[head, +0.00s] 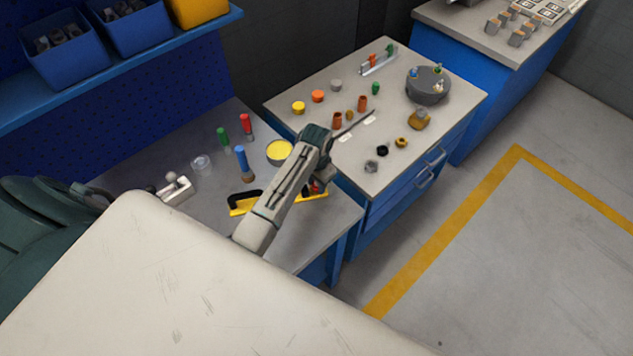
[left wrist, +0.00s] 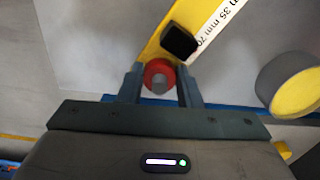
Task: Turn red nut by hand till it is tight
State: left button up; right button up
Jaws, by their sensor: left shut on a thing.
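The red nut (left wrist: 151,68) shows in the left wrist view as a red ring around a grey stud end (left wrist: 159,86). It sits at the end of a yellow bar (left wrist: 163,38) with a black block on it. My left gripper (left wrist: 160,77) has its two fingers on either side of the nut and is shut on it. In the head view my left gripper (head: 319,182) points down at the yellow tool (head: 240,208) on the workbench, and my forearm hides part of it. How far the nut is turned I cannot tell. My right gripper is not in view.
A round yellow-topped tin (head: 279,152) stands close to my left arm. A blue-handled tool (head: 242,163), a green one (head: 223,136) and a red one (head: 246,124) stand on the bench (head: 215,228). A second table (head: 405,165) with small parts is to the right.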

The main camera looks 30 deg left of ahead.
aim_at(316, 185)
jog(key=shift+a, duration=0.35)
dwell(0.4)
pick_arm(q)
jog(key=o, duration=1)
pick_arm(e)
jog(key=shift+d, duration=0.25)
pick_arm(q)
jog(key=shift+r, duration=0.15)
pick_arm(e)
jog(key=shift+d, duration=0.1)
pick_arm(q)
jog(key=shift+r, duration=0.3)
jog(key=shift+r+b, duration=1.55)
jog(key=shift+r, duration=3.45)
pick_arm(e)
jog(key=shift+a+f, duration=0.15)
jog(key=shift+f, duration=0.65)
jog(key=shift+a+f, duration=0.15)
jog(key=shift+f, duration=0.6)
